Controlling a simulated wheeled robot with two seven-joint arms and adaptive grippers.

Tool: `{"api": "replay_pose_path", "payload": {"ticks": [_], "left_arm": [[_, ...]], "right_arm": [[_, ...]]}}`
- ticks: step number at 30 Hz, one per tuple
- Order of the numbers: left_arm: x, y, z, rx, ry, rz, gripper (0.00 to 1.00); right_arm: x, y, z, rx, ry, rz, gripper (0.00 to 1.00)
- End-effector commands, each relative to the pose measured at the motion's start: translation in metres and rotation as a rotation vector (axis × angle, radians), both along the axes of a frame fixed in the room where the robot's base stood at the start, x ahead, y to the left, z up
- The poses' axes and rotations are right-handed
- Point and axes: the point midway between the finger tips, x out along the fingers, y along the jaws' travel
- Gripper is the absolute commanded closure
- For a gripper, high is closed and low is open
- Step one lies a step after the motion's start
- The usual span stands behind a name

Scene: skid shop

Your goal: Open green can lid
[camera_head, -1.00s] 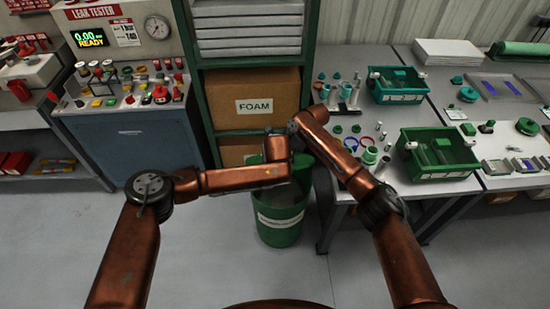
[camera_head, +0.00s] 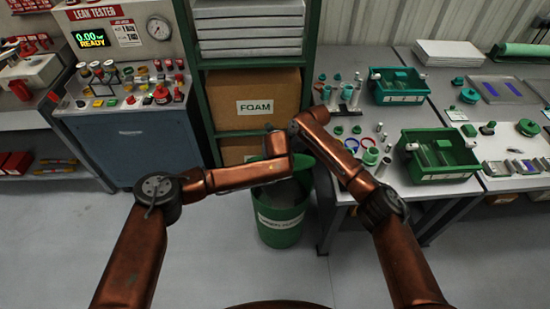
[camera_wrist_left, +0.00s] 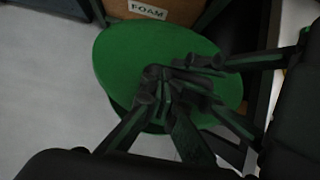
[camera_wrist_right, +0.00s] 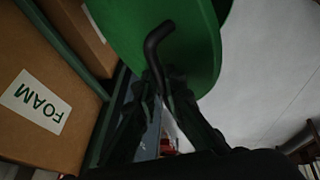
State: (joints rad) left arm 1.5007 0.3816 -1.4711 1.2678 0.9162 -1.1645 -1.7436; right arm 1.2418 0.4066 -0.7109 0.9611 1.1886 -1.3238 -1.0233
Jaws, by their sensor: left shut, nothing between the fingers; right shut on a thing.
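The green can (camera_head: 280,234) stands on the floor between the shelf and the workbench, with part of its grey inside showing in the head view. Its round green lid (camera_wrist_left: 125,50) is tilted up off the rim. A dark curved handle (camera_wrist_right: 153,45) stands out from the lid. My right gripper (camera_wrist_right: 160,88) is shut on this handle. My left gripper (camera_wrist_left: 172,88) is shut and empty in front of the lid, close to the right gripper's fingers; whether they touch is unclear. In the head view my arms hide most of both grippers.
The green-framed shelf with a foam box (camera_head: 254,99) is right behind the can. The workbench (camera_head: 405,200) with green bins (camera_head: 438,153) and small parts stands close on the right. A blue cabinet (camera_head: 135,150) is on the left. Floor in front is clear.

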Motion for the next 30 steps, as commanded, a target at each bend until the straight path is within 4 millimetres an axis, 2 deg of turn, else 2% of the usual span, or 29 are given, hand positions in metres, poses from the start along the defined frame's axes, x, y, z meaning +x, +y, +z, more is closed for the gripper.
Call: {"api": "replay_pose_path", "payload": {"ticks": [1,8,19,23,30], "left_arm": [[0.000,0.000,-0.002,0.000,0.001,0.000,1.00],[0.000,0.000,-0.002,0.000,0.001,0.000,1.00],[0.000,0.000,-0.001,0.000,0.000,0.000,1.00],[0.000,0.000,0.000,0.000,0.000,0.000,1.00],[0.000,0.000,0.000,-0.001,0.000,-0.001,1.00]], "right_arm": [[0.001,-0.007,-0.010,-0.009,0.004,-0.011,0.89],[0.000,-0.004,-0.006,-0.005,0.002,-0.007,0.73],[0.000,-0.003,0.002,-0.002,0.000,-0.003,0.73],[-0.003,-0.010,0.017,-0.001,-0.001,-0.003,0.73],[-0.011,-0.030,0.062,-0.003,-0.002,-0.004,0.73]]}}
